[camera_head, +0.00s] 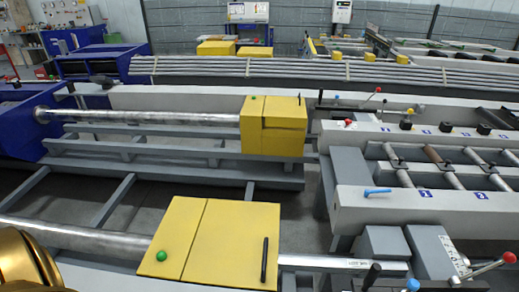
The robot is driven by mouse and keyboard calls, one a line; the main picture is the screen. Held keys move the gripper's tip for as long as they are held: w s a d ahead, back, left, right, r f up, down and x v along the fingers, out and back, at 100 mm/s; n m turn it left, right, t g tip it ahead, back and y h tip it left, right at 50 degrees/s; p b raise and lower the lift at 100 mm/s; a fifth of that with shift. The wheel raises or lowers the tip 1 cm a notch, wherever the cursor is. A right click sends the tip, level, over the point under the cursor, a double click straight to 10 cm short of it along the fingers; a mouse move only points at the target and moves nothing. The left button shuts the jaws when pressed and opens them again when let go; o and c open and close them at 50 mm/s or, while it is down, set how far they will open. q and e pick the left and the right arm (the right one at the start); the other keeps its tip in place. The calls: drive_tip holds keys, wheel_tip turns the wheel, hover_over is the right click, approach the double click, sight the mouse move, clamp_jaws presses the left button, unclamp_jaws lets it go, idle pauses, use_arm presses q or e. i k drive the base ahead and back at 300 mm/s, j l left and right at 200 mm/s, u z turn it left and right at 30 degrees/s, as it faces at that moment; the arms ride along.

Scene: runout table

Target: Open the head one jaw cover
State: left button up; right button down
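Two yellow jaw covers show in the head view, and no readable label tells me which is head one. The near yellow cover (225,243) sits at the lower middle, with a seam across its top. It has a green ball knob (161,256) on its left part and a black bar handle (265,260) on its right part. It looks closed. The far yellow cover (274,126) sits beyond it, also looks closed, and has a green knob near its back edge. Neither gripper is in view. A gold rounded part of mine fills the lower left corner.
Long metal bars (80,238) run into both covers from the left. A lever with a red ball (509,257), a blue-knobbed lever (412,285) and a grey box (384,242) stand right of the near cover. A roller table (440,205) lies at right. Blue machine housings stand at left.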

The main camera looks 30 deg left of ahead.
sight(235, 245)
drive_tip(key=u, duration=1.3)
